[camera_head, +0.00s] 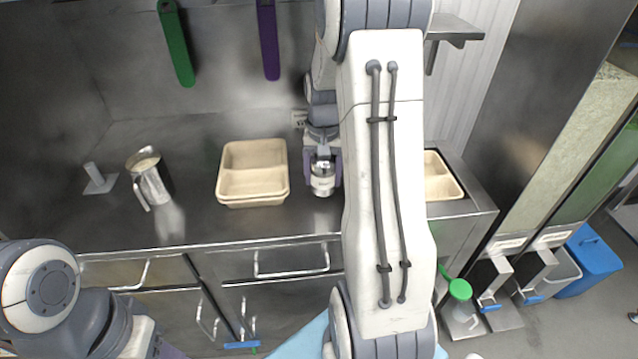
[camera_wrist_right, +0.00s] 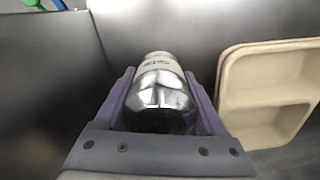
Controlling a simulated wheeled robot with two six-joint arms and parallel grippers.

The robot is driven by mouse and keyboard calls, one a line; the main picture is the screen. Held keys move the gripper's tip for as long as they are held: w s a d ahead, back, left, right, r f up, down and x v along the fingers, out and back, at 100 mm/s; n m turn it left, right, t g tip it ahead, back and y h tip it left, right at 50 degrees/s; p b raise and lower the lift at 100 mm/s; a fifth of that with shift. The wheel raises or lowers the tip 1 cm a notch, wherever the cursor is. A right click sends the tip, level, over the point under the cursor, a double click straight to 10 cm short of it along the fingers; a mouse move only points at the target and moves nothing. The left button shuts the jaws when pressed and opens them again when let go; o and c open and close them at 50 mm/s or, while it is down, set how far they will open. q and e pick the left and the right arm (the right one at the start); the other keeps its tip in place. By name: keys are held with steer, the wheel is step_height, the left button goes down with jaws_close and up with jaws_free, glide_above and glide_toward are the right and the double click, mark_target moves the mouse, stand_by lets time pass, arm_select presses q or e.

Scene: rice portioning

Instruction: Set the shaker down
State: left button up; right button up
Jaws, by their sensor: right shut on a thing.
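The shaker (camera_head: 322,178) is a small shiny metal cylinder with a pale label band. It is upright at the counter, just right of the stacked trays; I cannot tell for sure whether its base touches the surface. My right gripper (camera_head: 322,170) is shut on it, with a purple finger on each side. The shaker also shows in the right wrist view (camera_wrist_right: 162,85), between the two fingers of the right gripper (camera_wrist_right: 160,95). My left arm shows at the lower left of the head view, but its gripper fingers are not in view.
Beige compartment trays (camera_head: 253,172) are stacked on the steel counter (camera_head: 200,215). A metal pitcher (camera_head: 152,182) stands further left. Another beige tray (camera_head: 440,180) is at the right, partly behind my right arm. Green (camera_head: 175,45) and purple (camera_head: 268,40) handles hang at the back wall.

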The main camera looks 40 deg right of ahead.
mark_target(323, 187)
steer(key=shift+f, duration=1.7)
steer(key=shift+f, duration=0.1)
steer(key=o, duration=1.4)
steer(key=shift+c, duration=0.2)
step_height(323, 187, up, 12)
steer(key=shift+r, duration=0.15)
steer(key=s+a+n, duration=0.3)
steer(key=a+n, duration=0.1)
steer(key=a, duration=0.8)
steer(key=s+a+n, duration=0.2)
steer(key=a+n, duration=0.2)
steer(key=a, duration=0.8)
steer(key=s+a+f+n, duration=0.1)
steer(key=s+a+n, duration=0.3)
steer(key=s, duration=0.3)
steer(key=s+a+f+n+y, duration=0.1)
steer(key=s+a+n, duration=0.3)
steer(key=s, duration=0.4)
steer(key=shift+a, duration=0.45)
